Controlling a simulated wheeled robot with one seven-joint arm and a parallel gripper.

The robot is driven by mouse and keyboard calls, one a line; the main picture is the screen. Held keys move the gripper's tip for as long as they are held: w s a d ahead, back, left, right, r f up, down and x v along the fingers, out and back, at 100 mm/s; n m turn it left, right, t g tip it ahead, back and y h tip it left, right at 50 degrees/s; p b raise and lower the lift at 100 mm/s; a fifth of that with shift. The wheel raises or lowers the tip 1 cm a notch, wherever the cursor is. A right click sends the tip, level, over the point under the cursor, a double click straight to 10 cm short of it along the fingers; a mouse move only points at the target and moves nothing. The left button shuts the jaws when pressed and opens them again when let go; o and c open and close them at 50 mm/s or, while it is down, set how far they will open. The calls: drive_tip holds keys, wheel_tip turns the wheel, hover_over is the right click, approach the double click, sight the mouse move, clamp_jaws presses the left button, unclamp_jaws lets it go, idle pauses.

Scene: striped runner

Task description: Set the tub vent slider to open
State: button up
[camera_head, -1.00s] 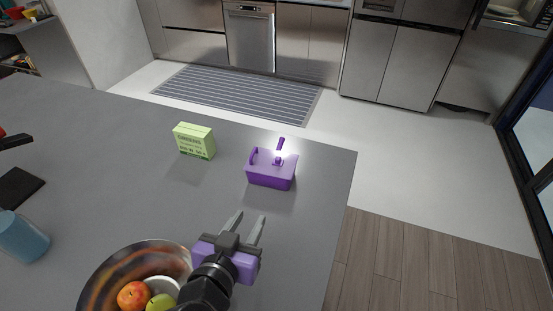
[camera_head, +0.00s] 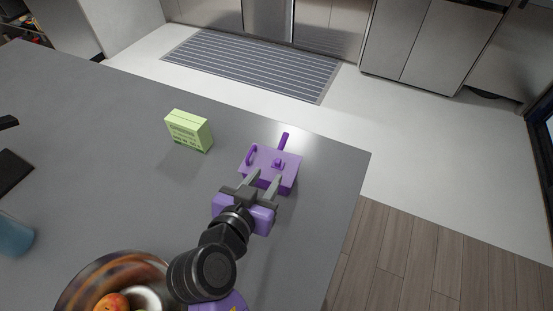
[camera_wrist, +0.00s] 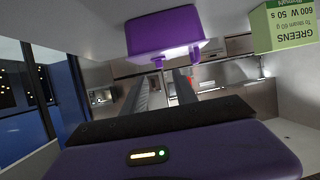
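The purple tub (camera_head: 288,183) sits near the right end of the grey counter. Its top carries a small knob (camera_head: 278,163), an arched loop (camera_head: 251,155) at left and a bar (camera_head: 284,141) standing at the back. Which slider end means open I cannot tell. My gripper (camera_head: 267,174) is open and empty, its two fingers apart over the tub's near side; contact is unclear. In the wrist view the tub (camera_wrist: 165,33) appears upside down, just beyond the open fingers (camera_wrist: 162,75). The green box (camera_head: 188,131) reads "GREENS 600 W 50 s" in the wrist view (camera_wrist: 290,28).
A bowl (camera_head: 85,285) of fruit stands at the near edge, beside my arm. A blue cup (camera_head: 14,236) and a dark flat item (camera_head: 12,172) are at left. The grey counter (camera_head: 110,150) is clear between them and the box. The counter's right edge is close to the tub.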

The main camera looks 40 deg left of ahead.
sight(277, 164)
drive_tip(key=shift+p+x, duration=0.5)
drive_tip(key=shift+x, duration=2.65)
clamp_jaws()
